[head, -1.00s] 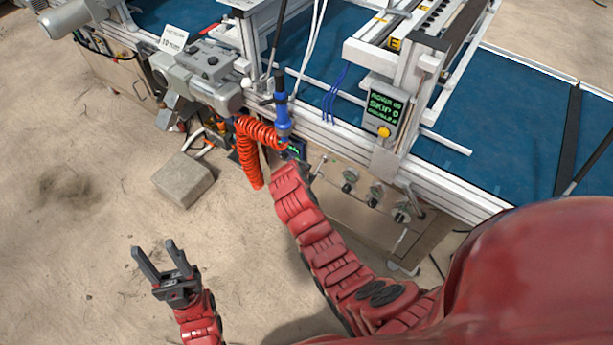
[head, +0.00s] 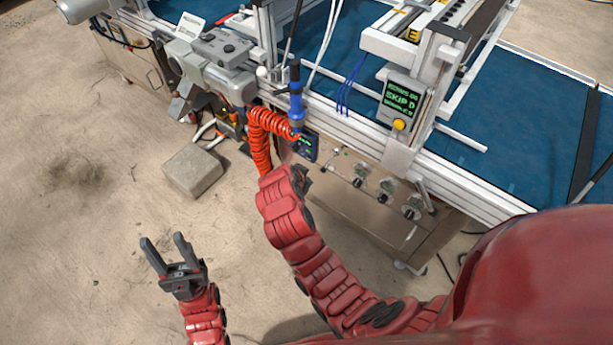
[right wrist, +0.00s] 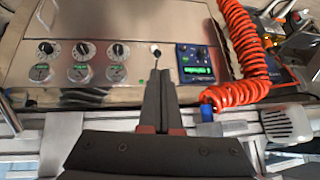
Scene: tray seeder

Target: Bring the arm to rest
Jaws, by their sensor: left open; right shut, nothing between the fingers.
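My left gripper (head: 162,240) is open and empty, low at the left of the head view, above bare floor. My right arm (head: 305,250) reaches toward the machine's front panel (head: 345,200). Its gripper is mostly hidden behind my own wrist in the head view. In the right wrist view my right gripper (right wrist: 158,75) is shut with nothing between the fingers. Its tips point at the panel, just below a small toggle switch (right wrist: 156,50) in the picture. I cannot tell whether they touch it.
Three dials (right wrist: 82,50) and a small blue display unit (right wrist: 195,62) sit on the panel. A coiled orange hose (head: 260,140) hangs beside my right arm. A screen (head: 402,97) reads SKIP D. A grey block (head: 193,170) lies on the floor; open floor surrounds my left gripper.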

